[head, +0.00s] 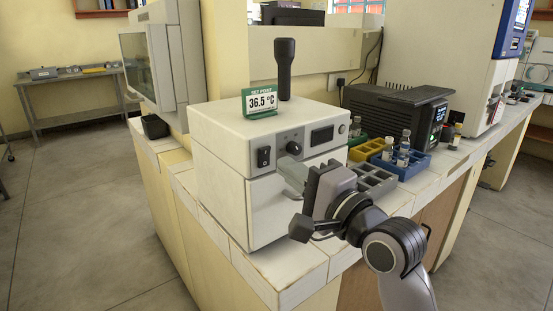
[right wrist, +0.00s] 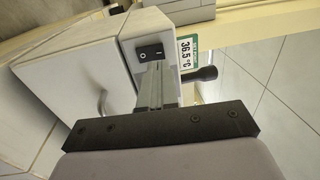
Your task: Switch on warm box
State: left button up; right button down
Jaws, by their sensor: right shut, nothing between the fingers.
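The warm box (head: 222,140) is a white cabinet on the bench, with a front panel above a door. The panel carries a black rocker switch (head: 263,157), a round knob (head: 293,148) and a dark display (head: 322,135). The switch also shows in the right wrist view (right wrist: 150,52); which side is pressed cannot be told. My right gripper (head: 285,172) is shut and empty in front of the box, its fingers pointing at the panel. In the right wrist view the fingertips (right wrist: 153,68) line up just below the switch; whether they touch it is unclear. My left gripper is not in view.
A set-point card (head: 260,102) reading 36.5 °C and a black upright handle-like object (head: 285,68) stand on the box. Grey (head: 374,180), blue (head: 415,163) and yellow (head: 371,148) racks and a black device (head: 385,108) stand to the right. The bench corner in front is bare.

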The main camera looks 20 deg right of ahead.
aim_at(265, 151)
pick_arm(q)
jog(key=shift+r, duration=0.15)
pick_arm(e)
jog(key=shift+x, duration=2.1)
jog(key=shift+w+a+r+p, duration=0.1)
jog(key=shift+w+r+p, duration=0.1)
jog(key=shift+p, duration=0.45)
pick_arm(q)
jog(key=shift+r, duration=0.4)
pick_arm(e)
jog(key=shift+f, duration=0.15)
